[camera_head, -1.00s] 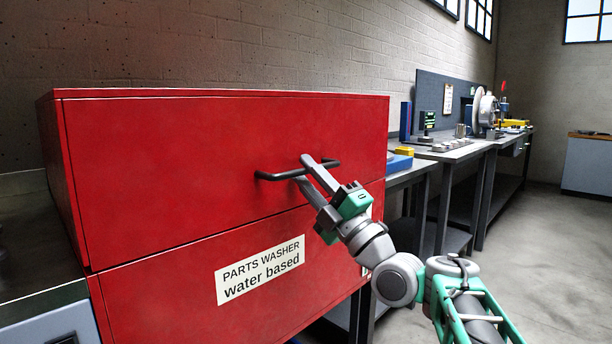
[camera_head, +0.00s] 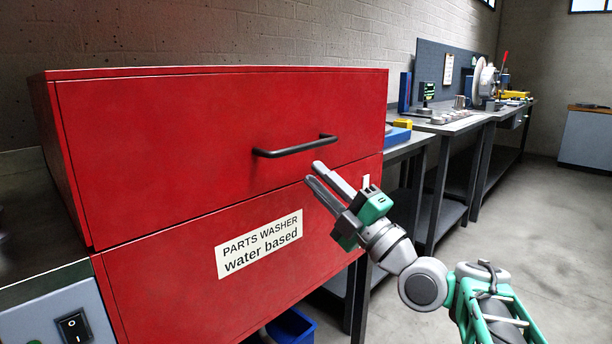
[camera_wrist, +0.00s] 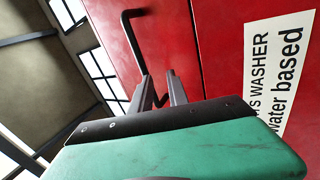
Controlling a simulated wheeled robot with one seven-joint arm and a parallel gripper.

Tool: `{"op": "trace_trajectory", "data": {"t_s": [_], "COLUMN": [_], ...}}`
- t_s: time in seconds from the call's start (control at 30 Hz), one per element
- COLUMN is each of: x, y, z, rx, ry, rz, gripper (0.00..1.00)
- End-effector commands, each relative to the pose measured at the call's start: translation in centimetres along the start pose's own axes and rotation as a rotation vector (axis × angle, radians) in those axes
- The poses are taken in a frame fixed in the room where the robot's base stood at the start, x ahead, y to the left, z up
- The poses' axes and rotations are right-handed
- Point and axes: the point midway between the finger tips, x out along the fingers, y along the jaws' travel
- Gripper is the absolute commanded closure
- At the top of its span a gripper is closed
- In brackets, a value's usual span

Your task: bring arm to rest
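My gripper (camera_head: 314,174) is in front of the red parts washer (camera_head: 190,150), below and apart from its black bar handle (camera_head: 295,147). Its two fingers are spread with a gap between them and nothing in the gap. In the wrist view my gripper (camera_wrist: 159,80) points at the red front, and the handle (camera_wrist: 127,40) shows beyond the fingertips. The washer's upper part sits closed over its lower part, with a thin seam between them.
A bench (camera_head: 403,150) with a blue box (camera_head: 397,136) and small parts stands right of the washer. A blue bin (camera_head: 291,327) is on the floor below. A power switch (camera_head: 74,327) is at the lower left. Open floor (camera_head: 540,230) lies to the right.

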Motion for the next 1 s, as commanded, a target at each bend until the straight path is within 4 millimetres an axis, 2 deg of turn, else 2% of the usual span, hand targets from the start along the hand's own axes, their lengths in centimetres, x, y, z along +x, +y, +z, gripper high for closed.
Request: {"op": "trace_trajectory", "data": {"t_s": [0.03,0.13,0.27,0.37,0.47,0.57,0.67,0.8,0.9,1.0], "x": [2.2,4.3,4.8,3.7,1.1,-2.4,-6.5,-12.0,-14.6,-15.8], "y": [1.8,1.2,0.2,0.2,0.9,2.9,5.8,9.8,11.2,11.3], "z": [-0.9,-1.8,-2.6,-3.0,-3.6,-4.3,-5.5,-7.5,-8.5,-8.9], "rx": [0.048,0.196,0.417,0.599,0.779,0.948,1.099,1.242,1.288,1.304], "ry": [-0.005,-0.060,-0.218,-0.408,-0.652,-0.945,-1.276,-1.693,-1.875,-1.944], "rz": [-0.068,-0.254,-0.499,-0.664,-0.791,-0.865,-0.874,-0.792,-0.724,-0.690], "gripper": [0.80,0.80,0.80,0.80,0.80,0.80,0.80,0.80,0.80,0.80]}}
